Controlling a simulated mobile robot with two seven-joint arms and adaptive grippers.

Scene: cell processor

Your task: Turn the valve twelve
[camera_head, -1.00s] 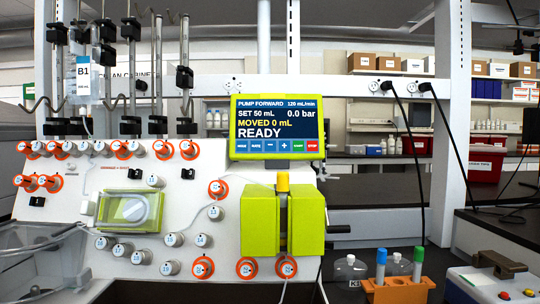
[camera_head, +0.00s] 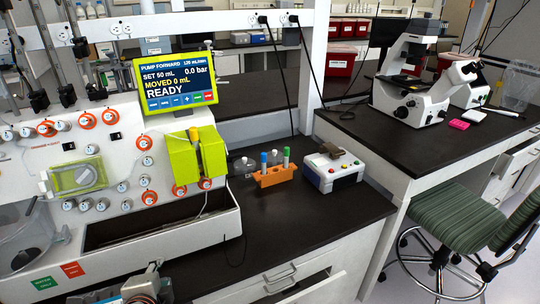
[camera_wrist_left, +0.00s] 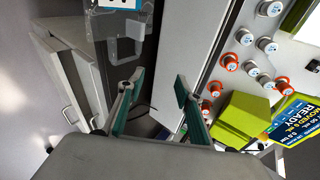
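The white cell processor panel carries many small round valve knobs (camera_head: 102,204), some with orange rings, on its sloped front. Their numbers are too small to read in the head view, so I cannot tell which is valve twelve. In the left wrist view, several knobs (camera_wrist_left: 253,69) show at the upper right, apart from my fingers. My left gripper (camera_wrist_left: 160,82) is open and empty there, its two green-padded fingers spread. In the head view only part of the left gripper (camera_head: 140,287) shows at the bottom edge, below the panel. My right gripper is not in view.
A green-framed screen (camera_head: 178,78) reading READY stands above a green pump block (camera_head: 197,155). A black trough (camera_head: 160,222) runs below the panel. An orange tube rack (camera_head: 274,176) and a grey box with buttons (camera_head: 332,170) stand right. A green chair (camera_head: 450,215) is farther right.

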